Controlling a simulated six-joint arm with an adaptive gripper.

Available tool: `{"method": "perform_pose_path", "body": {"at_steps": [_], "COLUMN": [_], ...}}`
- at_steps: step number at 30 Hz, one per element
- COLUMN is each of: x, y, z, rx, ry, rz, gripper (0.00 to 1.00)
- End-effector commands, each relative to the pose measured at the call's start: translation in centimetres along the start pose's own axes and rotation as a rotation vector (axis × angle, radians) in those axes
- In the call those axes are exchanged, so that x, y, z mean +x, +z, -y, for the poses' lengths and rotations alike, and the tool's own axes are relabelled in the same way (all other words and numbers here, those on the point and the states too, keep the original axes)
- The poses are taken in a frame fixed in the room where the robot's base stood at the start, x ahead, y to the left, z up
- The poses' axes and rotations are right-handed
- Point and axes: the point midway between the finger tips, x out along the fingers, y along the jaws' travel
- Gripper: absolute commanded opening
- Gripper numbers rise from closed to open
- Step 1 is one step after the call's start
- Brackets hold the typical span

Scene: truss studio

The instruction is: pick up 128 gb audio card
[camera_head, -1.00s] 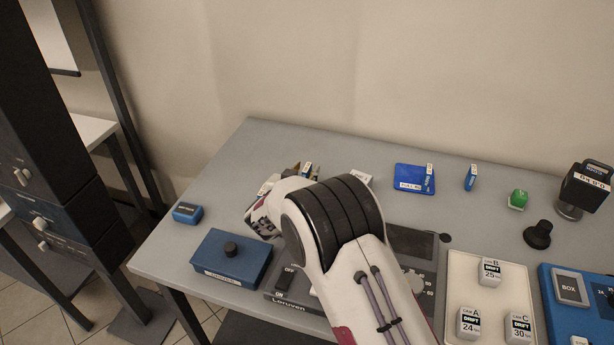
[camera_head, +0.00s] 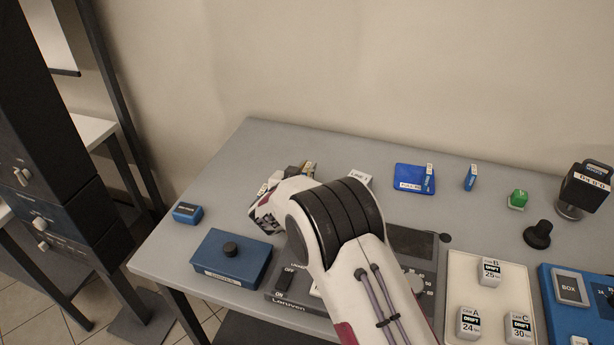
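My gripper (camera_head: 298,173) is at the back left of the table, mostly hidden behind my own wrist. Its fingertips point away toward the wall, and their opening cannot be made out. A small blue card (camera_head: 309,167) shows in part right at the fingertips; whether it is held is not clear. Another blue card with a white label (camera_head: 429,174) stands upright at the right side of a blue tray (camera_head: 408,184). A third blue card (camera_head: 471,177) stands alone to the right of that tray. The card labels are too small to read, so I cannot tell which is 128 GB.
A blue box with a black knob (camera_head: 231,258) and a small blue block (camera_head: 187,213) are at left. A dark console (camera_head: 409,243) lies under my arm. A cream tray (camera_head: 460,262) with labelled cards, a green item (camera_head: 517,199) and a black knob (camera_head: 537,234) are right.

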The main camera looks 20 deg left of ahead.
Motion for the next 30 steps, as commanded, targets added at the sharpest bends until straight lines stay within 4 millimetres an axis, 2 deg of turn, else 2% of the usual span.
{"method": "perform_pose_path", "body": {"at_steps": [11, 16, 22, 30], "x": [0.0, -0.3, -0.9, -2.0], "y": [-0.1, -0.9, -2.9, -6.7], "z": [0.0, 0.0, 0.0, 0.0], "rx": [0.0, 0.001, 0.003, 0.002], "ry": [0.0, 0.0, 0.0, 0.0], "rz": [-0.001, -0.002, -0.002, -0.003], "gripper": [0.0, 0.0, 0.0, 0.0]}}
